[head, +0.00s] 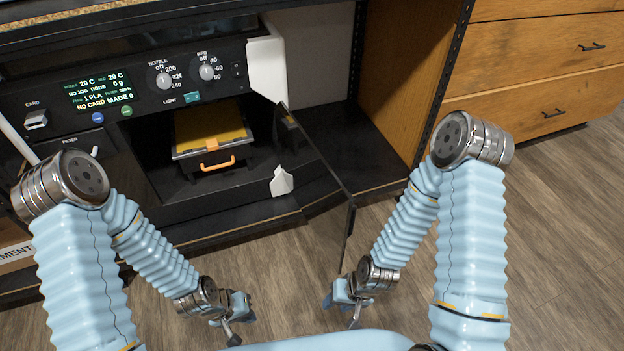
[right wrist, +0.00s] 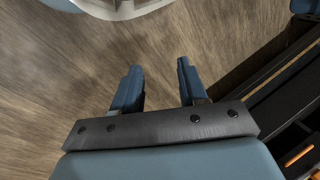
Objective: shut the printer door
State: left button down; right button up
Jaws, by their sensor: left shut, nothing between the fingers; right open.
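The printer (head: 150,130) stands on a black shelf at the left of the head view. Its dark, see-through door (head: 322,180) stands open, swung out toward me from the right side of the chamber opening. My right gripper (head: 342,308) is low in front of the door's outer lower corner; I cannot tell whether they touch. It is open and empty in the right wrist view (right wrist: 156,70), with bare floor between its fingers. My left gripper (head: 238,322) is shut and empty, low in front of the printer and left of the door.
Inside the chamber is a yellow print bed (head: 210,128) with an orange handle (head: 218,164). A control panel with knobs (head: 165,80) is above. A wooden drawer cabinet (head: 540,65) stands at the right. The floor (head: 560,220) there is clear.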

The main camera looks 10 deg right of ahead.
aim_at(328, 208)
jog(key=i+l+u, duration=0.15)
jog(key=l+u, duration=0.25)
jog(key=l, duration=0.2)
jog(key=i+l+u, duration=0.1)
jog(key=l+u, duration=0.3)
jog(key=l, duration=0.25)
jog(key=l+u, duration=0.8)
jog(key=l, duration=0.15)
